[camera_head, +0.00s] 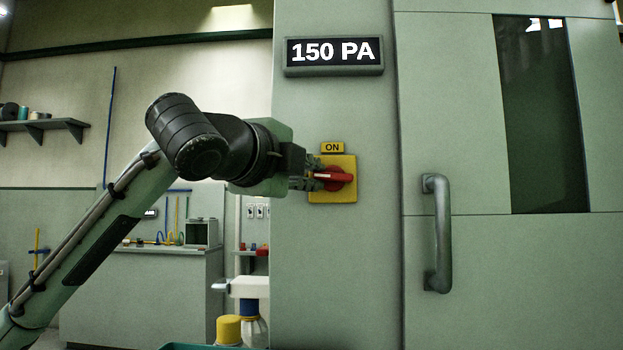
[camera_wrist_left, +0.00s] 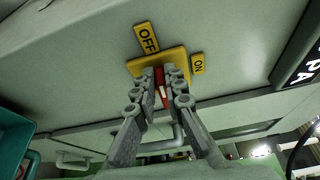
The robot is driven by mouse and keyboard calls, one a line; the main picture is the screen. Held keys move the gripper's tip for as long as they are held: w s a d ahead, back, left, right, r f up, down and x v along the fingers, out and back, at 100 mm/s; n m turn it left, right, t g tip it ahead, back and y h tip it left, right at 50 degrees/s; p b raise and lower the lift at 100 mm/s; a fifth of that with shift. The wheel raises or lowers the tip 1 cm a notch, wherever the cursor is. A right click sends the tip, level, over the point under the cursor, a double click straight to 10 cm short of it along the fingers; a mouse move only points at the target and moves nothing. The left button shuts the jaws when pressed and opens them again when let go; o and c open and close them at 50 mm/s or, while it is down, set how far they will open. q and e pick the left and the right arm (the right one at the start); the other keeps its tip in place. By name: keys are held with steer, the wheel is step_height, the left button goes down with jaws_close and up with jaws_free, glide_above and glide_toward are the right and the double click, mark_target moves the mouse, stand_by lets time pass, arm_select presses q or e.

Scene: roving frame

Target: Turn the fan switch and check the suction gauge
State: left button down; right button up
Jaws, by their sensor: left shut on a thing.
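The fan switch has a red handle (camera_head: 338,179) on a yellow plate (camera_head: 346,194) on the green cabinet. The handle lies about level, and an ON label (camera_head: 332,147) sits above the plate. In the left wrist view, an OFF label (camera_wrist_left: 147,38) and the ON label (camera_wrist_left: 198,65) flank the plate; my gripper hides OFF in the head view. My left gripper (camera_head: 316,179) comes from the left and is shut on the red handle (camera_wrist_left: 160,76), one finger on each side. The suction gauge (camera_head: 333,55) above reads 150 PA. My right gripper is out of view.
A cabinet door with a vertical grey handle (camera_head: 436,232) and a dark window (camera_head: 545,115) is at the right. A bench (camera_head: 150,290) and a wall shelf (camera_head: 40,126) are farther back left.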

arm_select(q)
steer(key=shift+f+n, duration=0.25)
steer(key=shift+n, duration=0.25)
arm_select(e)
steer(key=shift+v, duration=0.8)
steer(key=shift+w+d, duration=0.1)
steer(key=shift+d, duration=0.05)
arm_select(q)
steer(key=c, duration=1.6)
jaws_free()
steer(key=shift+s, duration=0.1)
steer(key=v, duration=1.2)
steer(key=shift+f, duration=0.15)
